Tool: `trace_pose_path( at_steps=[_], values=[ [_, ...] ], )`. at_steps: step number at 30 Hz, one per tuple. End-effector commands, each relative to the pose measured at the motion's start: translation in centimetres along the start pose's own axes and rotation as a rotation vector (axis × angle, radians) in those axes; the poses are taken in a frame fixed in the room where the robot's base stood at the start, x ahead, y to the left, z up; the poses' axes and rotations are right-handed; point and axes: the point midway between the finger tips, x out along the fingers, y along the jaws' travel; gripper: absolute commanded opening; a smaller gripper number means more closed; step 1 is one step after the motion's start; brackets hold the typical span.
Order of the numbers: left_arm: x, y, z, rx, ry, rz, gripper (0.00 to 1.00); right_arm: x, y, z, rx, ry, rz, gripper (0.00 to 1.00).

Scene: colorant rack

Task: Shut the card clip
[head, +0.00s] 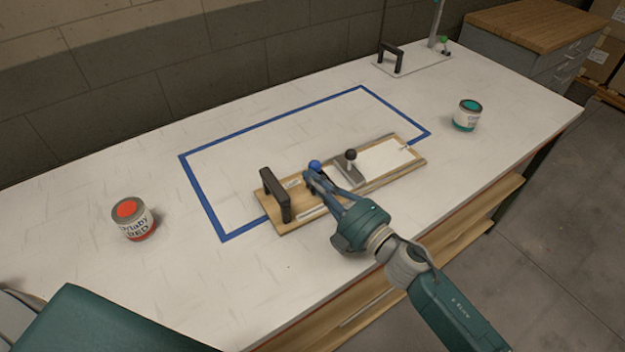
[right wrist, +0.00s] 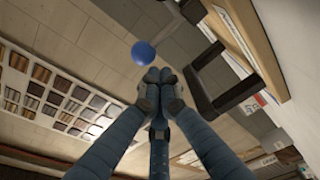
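A wooden board (head: 292,221) lies on the white table near its front edge. It has a black handle (head: 276,195) at its left end and a white card (head: 386,160) at its right. A grey metal plate with a black knob (head: 351,155) stands at the card's left edge, probably the card clip. A blue ball knob (head: 315,164) sits between handle and plate. My right gripper (head: 311,177) is at the blue knob. In the right wrist view its fingertips (right wrist: 159,78) are together and empty, with the blue knob (right wrist: 143,53) just beyond them, apparently ungripped. My left gripper is out of view.
Blue tape (head: 272,119) outlines a rectangle that the board overlaps. A red-topped can (head: 133,219) stands at the left and a teal-topped can (head: 466,115) at the right. The taped middle is mostly clear.

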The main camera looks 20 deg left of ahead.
Motion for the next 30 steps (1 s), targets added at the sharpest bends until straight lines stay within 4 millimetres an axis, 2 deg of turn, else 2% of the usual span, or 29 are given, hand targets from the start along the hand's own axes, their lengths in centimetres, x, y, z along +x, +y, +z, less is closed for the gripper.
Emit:
trace_pose_path(
  at_steps=[17, 30],
  values=[
    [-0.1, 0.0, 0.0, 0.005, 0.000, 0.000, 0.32, -0.1, 0.5, 0.8, 0.072, -0.001, 0.014, 0.00],
    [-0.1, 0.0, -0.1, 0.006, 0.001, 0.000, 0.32, -0.5, 1.1, 2.4, 0.072, -0.002, 0.014, 0.00]
  ],
)
